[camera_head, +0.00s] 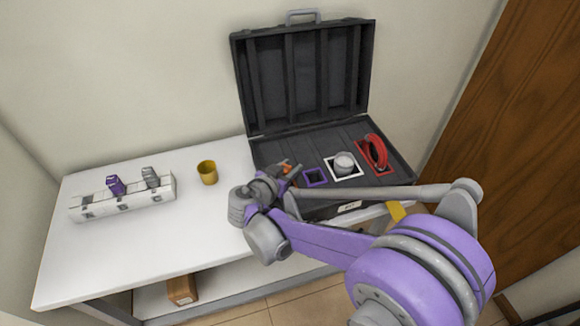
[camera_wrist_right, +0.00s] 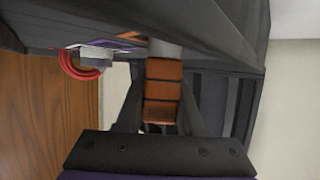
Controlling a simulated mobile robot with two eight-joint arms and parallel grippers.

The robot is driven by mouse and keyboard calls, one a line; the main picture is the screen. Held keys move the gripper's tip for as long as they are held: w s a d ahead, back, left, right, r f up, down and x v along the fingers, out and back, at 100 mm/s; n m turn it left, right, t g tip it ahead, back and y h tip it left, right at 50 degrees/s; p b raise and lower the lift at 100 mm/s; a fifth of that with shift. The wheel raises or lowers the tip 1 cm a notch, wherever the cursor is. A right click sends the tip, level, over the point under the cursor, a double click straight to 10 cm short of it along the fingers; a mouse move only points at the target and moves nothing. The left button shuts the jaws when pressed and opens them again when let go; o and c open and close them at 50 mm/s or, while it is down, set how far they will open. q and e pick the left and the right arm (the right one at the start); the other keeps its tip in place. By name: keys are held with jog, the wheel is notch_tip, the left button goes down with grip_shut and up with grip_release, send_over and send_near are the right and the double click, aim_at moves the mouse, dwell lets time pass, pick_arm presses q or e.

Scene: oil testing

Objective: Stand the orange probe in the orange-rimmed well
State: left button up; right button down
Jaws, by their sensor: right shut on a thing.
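The orange probe (camera_wrist_right: 163,88) is between the fingers of my right gripper (camera_wrist_right: 162,105), which is shut on it. In the head view, the orange probe (camera_head: 287,168) shows as a small patch beside my right gripper (camera_head: 281,180), over the left part of the open black case (camera_head: 320,139). A bit of orange rim (camera_wrist_right: 133,37) shows next to the probe's far end in the right wrist view, likely the orange-rimmed well. My arm hides most of that spot in the head view, and I cannot tell whether the probe is inside the well. My left gripper is out of view.
The case also holds a purple-rimmed well (camera_head: 315,185), a grey round item (camera_head: 345,160) and a red coil (camera_head: 377,152). A white rack (camera_head: 130,203) with a purple probe (camera_head: 115,185) and a grey probe (camera_head: 151,177) stands left. A yellow cup (camera_head: 207,173) stands between.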

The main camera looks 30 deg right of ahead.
jog(key=shift+f+b, duration=0.4)
jog(key=shift+f, duration=0.25)
dwell(0.6)
jog(key=c, duration=0.8)
grip_release()
jog(key=shift+r, duration=0.1)
jog(key=shift+p+v, duration=1.95)
jog(key=shift+v, duration=3.55)
jog(key=shift+a, duration=0.1)
